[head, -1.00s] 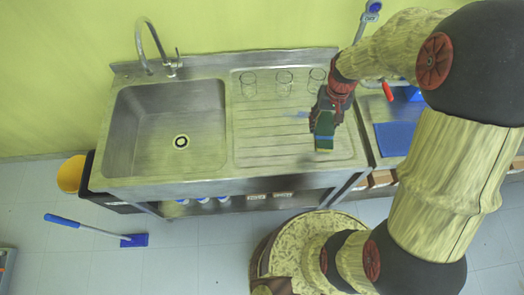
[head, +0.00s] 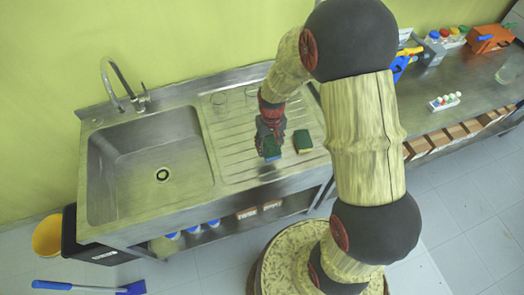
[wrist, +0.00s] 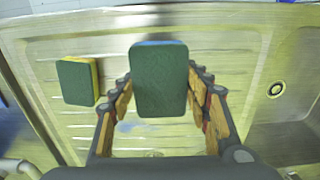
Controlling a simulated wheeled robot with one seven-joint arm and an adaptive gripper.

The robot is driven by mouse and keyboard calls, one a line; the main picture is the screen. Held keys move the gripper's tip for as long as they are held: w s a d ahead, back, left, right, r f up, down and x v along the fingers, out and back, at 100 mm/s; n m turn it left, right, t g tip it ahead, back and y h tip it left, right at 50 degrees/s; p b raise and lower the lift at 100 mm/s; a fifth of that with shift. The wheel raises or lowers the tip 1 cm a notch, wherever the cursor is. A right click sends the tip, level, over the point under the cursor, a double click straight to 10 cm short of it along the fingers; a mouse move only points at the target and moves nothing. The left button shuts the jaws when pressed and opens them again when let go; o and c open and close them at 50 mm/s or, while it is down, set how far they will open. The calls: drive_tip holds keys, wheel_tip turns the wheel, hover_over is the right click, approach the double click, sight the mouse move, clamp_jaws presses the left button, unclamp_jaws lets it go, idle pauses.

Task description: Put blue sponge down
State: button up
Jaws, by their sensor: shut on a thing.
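My gripper (head: 268,138) is shut on the blue sponge (head: 271,150), which shows a dark green face and a thin blue edge. In the wrist view the blue sponge (wrist: 159,80) sits between the fingers (wrist: 158,118), over the ribbed drainboard. Whether its underside touches the board I cannot tell. A second sponge, green and yellow (head: 303,141), lies on the drainboard just right of my gripper in the head view. It also shows at the left in the wrist view (wrist: 78,82), apart from the held one.
The sink basin (head: 150,175) is left of the drainboard (head: 232,150). A long bench (head: 465,105) to the right carries a small rack (head: 444,102) and an orange box (head: 488,38). Drainboard around the held sponge is mostly clear.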

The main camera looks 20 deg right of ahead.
drive_tip(key=w+f, duration=0.1)
drive_tip(key=w+a+f, duration=0.1)
drive_tip(key=f, duration=0.1)
drive_tip(key=w+f, duration=0.1)
drive_tip(key=f, duration=0.1)
drive_tip(key=shift+w+a, duration=0.2)
drive_tip(key=shift+a, duration=0.2)
drive_tip(key=shift+f, duration=1.5)
drive_tip(key=shift+f, duration=0.15)
drive_tip(key=o, duration=1.2)
drive_tip(key=shift+c, duration=0.2)
drive_tip(key=shift+o, duration=0.3)
